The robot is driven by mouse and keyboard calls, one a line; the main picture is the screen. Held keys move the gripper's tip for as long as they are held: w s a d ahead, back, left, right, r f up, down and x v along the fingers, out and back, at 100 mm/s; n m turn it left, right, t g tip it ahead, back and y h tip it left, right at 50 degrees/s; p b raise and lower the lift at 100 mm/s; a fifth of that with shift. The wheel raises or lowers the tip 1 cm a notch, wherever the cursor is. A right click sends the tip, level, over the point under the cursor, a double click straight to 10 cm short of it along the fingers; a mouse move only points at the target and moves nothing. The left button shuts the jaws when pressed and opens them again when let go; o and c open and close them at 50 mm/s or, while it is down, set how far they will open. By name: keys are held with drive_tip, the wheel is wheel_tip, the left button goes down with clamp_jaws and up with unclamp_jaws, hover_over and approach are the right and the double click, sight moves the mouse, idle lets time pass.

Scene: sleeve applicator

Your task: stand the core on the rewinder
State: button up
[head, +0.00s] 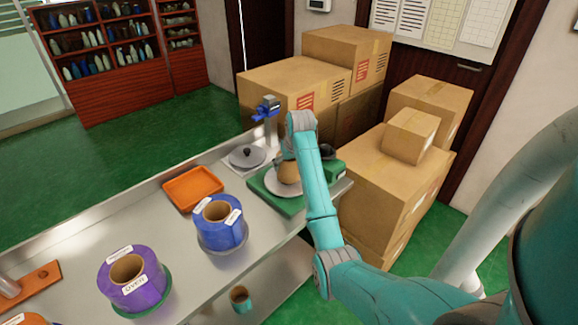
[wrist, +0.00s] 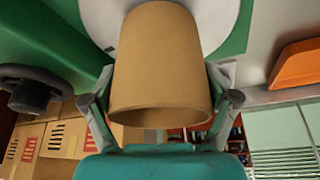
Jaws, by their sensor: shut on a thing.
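The core is a plain brown cardboard tube. It fills the middle of the wrist view (wrist: 160,60) and shows partly behind my arm in the head view (head: 288,172). My gripper (wrist: 160,85) is shut on it, with a finger on each side. The rewinder has a green base (head: 262,184), a pale round plate (head: 272,188) and a dark knob (head: 327,152). The core is upright over the plate, its far end at or close to it. Whether they touch, and any spindle inside the core, I cannot see.
Left of the rewinder stand a grey device (head: 248,156) with a blue head, an orange tray (head: 192,188), a blue roll (head: 219,222) and a purple roll (head: 132,278) on the bench (head: 165,235). Cardboard boxes (head: 385,185) are stacked behind and right.

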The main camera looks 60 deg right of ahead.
drive_tip(key=shift+f, duration=0.45)
drive_tip(key=shift+f, duration=0.15)
drive_tip(key=o, duration=1.2)
drive_tip(key=v, duration=0.7)
drive_tip(key=shift+r, duration=0.4)
drive_tip(key=shift+a, duration=0.1)
